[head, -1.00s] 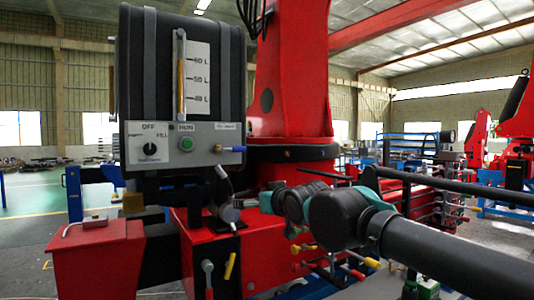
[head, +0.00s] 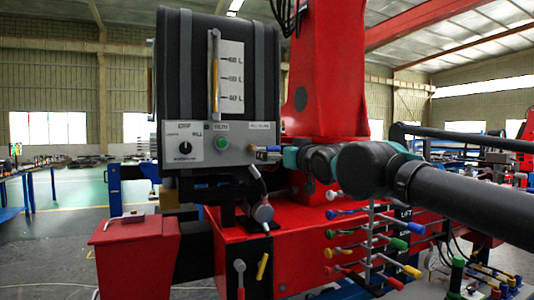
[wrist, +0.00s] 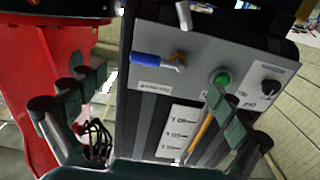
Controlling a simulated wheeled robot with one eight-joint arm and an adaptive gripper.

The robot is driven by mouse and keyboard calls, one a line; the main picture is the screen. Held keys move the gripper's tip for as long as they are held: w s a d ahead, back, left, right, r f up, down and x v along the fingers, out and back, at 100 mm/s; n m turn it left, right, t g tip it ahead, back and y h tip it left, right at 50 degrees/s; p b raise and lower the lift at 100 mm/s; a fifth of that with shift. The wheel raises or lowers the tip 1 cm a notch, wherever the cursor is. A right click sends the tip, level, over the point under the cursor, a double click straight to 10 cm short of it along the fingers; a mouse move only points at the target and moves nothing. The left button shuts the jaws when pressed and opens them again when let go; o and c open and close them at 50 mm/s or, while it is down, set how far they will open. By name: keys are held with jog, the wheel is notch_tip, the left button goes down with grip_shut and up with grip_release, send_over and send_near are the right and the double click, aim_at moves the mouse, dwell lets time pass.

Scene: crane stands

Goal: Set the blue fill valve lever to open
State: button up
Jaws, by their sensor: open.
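The blue fill valve lever (wrist: 146,58) sits on a brass stem on the grey control panel (wrist: 210,60), which appears upside down in the wrist view. The lever lies roughly sideways, along the panel. In the head view the lever (head: 270,148) shows small at the panel's right edge, partly hidden by my gripper (head: 290,156). My gripper is open and empty. In the wrist view its dark fingers (wrist: 150,98) stand wide apart, with the lever beyond them and between them in the picture. I see no contact.
The panel also bears a green button (head: 221,143) and a black selector knob (head: 185,147). A black tank (head: 180,70) with a level gauge (head: 230,77) stands above.

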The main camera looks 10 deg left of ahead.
aim_at(266, 149)
jog(key=x, duration=0.9)
jog(key=shift+s, duration=0.1)
jog(key=shift+c, duration=0.2)
jog(key=c, duration=1.6)
jog(key=shift+o, duration=0.2)
